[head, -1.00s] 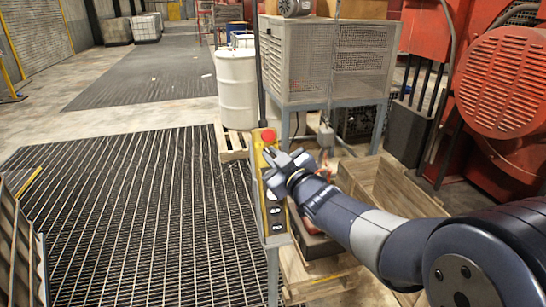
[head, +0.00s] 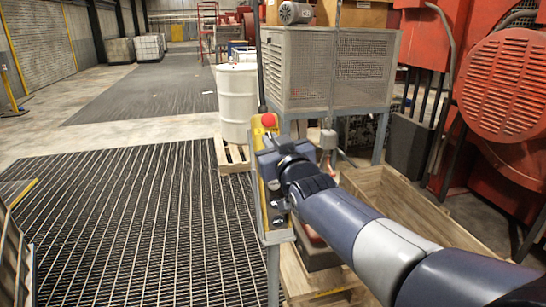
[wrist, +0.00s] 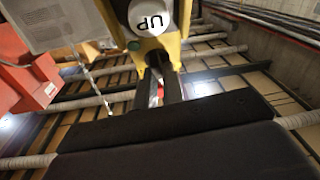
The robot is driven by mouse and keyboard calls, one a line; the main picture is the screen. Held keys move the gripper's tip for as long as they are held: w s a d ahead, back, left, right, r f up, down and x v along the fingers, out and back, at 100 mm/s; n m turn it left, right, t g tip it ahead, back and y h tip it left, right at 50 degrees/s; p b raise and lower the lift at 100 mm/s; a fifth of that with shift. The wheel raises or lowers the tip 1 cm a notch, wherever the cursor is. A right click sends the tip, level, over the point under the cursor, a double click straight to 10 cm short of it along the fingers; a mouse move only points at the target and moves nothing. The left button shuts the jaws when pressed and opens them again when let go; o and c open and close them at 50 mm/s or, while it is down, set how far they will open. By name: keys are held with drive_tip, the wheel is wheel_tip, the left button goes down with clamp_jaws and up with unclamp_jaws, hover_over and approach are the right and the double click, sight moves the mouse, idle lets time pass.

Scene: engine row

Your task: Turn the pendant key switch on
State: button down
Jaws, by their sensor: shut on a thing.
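The yellow pendant (head: 258,131) hangs upright on a dark cable, with a red mushroom button (head: 264,119) at its top. My gripper (head: 264,153) is at the pendant's upper front, and my arm hides much of its face. In the wrist view my gripper (wrist: 158,88) has its two dark fingers close together against the yellow pendant body (wrist: 150,50), beside a white UP button (wrist: 152,15). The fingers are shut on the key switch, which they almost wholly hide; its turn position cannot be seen.
A mesh-sided cabinet (head: 300,72) and a white drum (head: 237,100) stand behind the pendant. A wooden crate (head: 410,208) lies to the right, below my arm. Dark floor grating (head: 130,220) is open on the left.

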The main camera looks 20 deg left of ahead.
drive_tip(key=shift+m+t+h, duration=0.6)
drive_tip(key=shift+m+h, duration=0.3)
drive_tip(key=shift+m, duration=0.7)
drive_tip(key=m+p, duration=0.1)
drive_tip(key=m+h+p, duration=0.1)
drive_tip(key=p, duration=0.1)
drive_tip(key=m+h+p, duration=0.1)
drive_tip(key=m+p, duration=0.1)
drive_tip(key=shift+a+r+t, duration=0.15)
drive_tip(key=shift+r+t, duration=0.1)
drive_tip(key=shift+t, duration=0.15)
drive_tip(key=m+h+p, duration=0.1)
drive_tip(key=m+p, duration=0.1)
drive_tip(key=m, duration=0.1)
drive_tip(key=shift+f+h+p, duration=0.15)
drive_tip(key=shift+h+p, duration=0.15)
drive_tip(key=shift+p, duration=0.1)
drive_tip(key=shift+f+m, duration=0.1)
drive_tip(key=shift+m, duration=0.2)
drive_tip(key=c, duration=1.5)
unclamp_jaws()
drive_tip(key=shift+s, duration=0.1)
drive_tip(key=b+v, duration=0.1)
drive_tip(key=v, duration=0.9)
drive_tip(key=shift+s, duration=0.4)
